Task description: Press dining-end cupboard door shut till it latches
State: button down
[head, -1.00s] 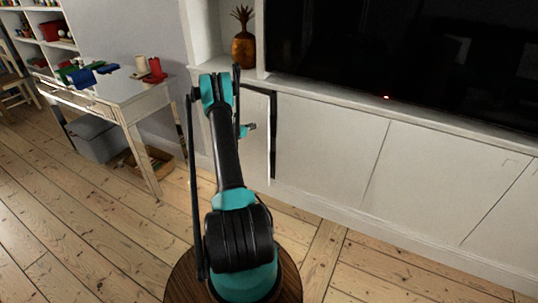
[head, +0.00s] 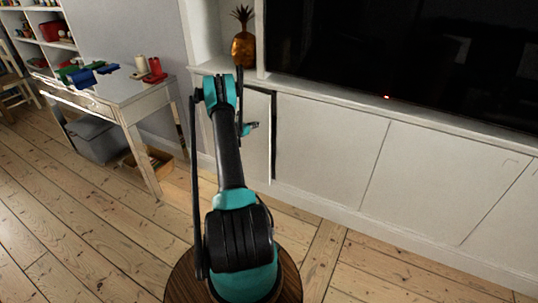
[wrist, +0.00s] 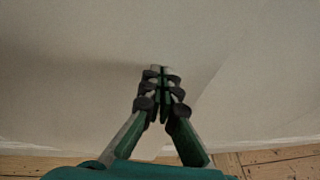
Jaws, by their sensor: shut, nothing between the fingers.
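The cupboard door (head: 257,155) is the pale leftmost panel of the low white unit, partly hidden behind my arm in the head view. A dark gap shows along its right edge, so it stands slightly ajar. My gripper (head: 254,126) is at the door's front face, near that right edge. In the wrist view my gripper (wrist: 161,71) is shut and empty, its fingertips together against or very close to the pale door panel (wrist: 90,70). I cannot tell for certain whether they touch.
More closed white panels (head: 330,145) run to the right under a dark television (head: 410,50). A pineapple ornament (head: 243,45) stands in the niche above. A small table (head: 125,92) with a grey bin (head: 95,138) beneath is at left. Floorboards in front are clear.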

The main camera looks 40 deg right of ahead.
jog(key=shift+w+d, duration=0.25)
jog(key=shift+d, duration=0.85)
jog(key=shift+w+d, duration=0.3)
jog(key=shift+d, duration=0.85)
jog(key=shift+w+d, duration=0.25)
jog(key=shift+d, duration=0.85)
jog(key=shift+a, duration=0.1)
jog(key=s+a, duration=0.3)
jog(key=a, duration=0.9)
jog(key=shift+a, duration=0.3)
jog(key=shift+r, duration=0.1)
dwell(0.5)
jog(key=s+a+r+m+t+y, duration=0.1)
jog(key=s+a+r+m+y, duration=0.3)
jog(key=a+r, duration=0.65)
jog(key=s+a+r+m+y, duration=0.2)
jog(key=s+a+r+m, duration=0.4)
jog(key=a, duration=0.7)
jog(key=s+a+m+y, duration=0.8)
jog(key=s+a+m, duration=0.2)
jog(key=s+a, duration=1.6)
jog(key=s, duration=0.4)
jog(key=shift+r+m, duration=0.25)
jog(key=shift+m, duration=0.15)
